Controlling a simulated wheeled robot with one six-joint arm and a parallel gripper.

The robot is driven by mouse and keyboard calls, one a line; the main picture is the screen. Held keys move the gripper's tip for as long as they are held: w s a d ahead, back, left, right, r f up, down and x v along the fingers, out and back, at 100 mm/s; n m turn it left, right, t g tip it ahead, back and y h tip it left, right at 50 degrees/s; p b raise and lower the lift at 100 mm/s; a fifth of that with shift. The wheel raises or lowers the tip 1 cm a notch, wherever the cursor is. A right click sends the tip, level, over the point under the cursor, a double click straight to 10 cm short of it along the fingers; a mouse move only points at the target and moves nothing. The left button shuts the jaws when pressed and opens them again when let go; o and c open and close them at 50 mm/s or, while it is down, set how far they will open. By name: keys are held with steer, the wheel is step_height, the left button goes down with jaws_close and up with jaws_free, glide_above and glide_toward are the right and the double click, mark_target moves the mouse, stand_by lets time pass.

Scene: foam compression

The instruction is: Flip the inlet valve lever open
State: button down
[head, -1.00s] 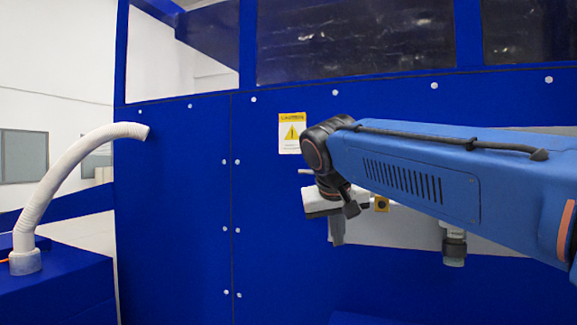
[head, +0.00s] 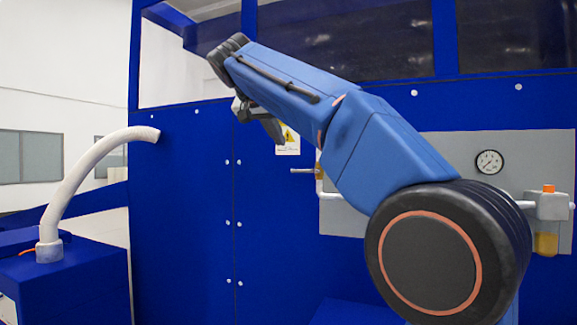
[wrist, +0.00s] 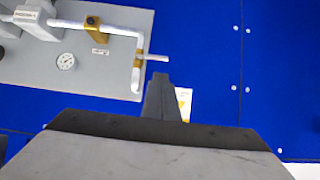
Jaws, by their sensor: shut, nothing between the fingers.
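My gripper (head: 277,134) is shut and empty. In the head view it hangs in front of the blue wall, just left of the yellow caution label (head: 287,139). In the wrist view its shut fingers (wrist: 158,82) point up the picture. A short thin bar (head: 303,171), which looks like a valve lever, sticks out sideways at the end of a white pipe (head: 320,190). The bar also shows in the wrist view (wrist: 157,57), just past the fingertips in the picture. I cannot tell the distance between them. No contact shows.
A grey panel (head: 453,160) carries a round gauge (head: 489,162) and an orange-topped unit (head: 547,205) at right. The wrist view shows a yellow block (wrist: 95,27) on the pipe. A white hose (head: 85,180) stands at left. My arm hides part of the panel.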

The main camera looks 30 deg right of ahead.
mark_target(297, 170)
stand_by(0.3)
steer(key=x, duration=1.4)
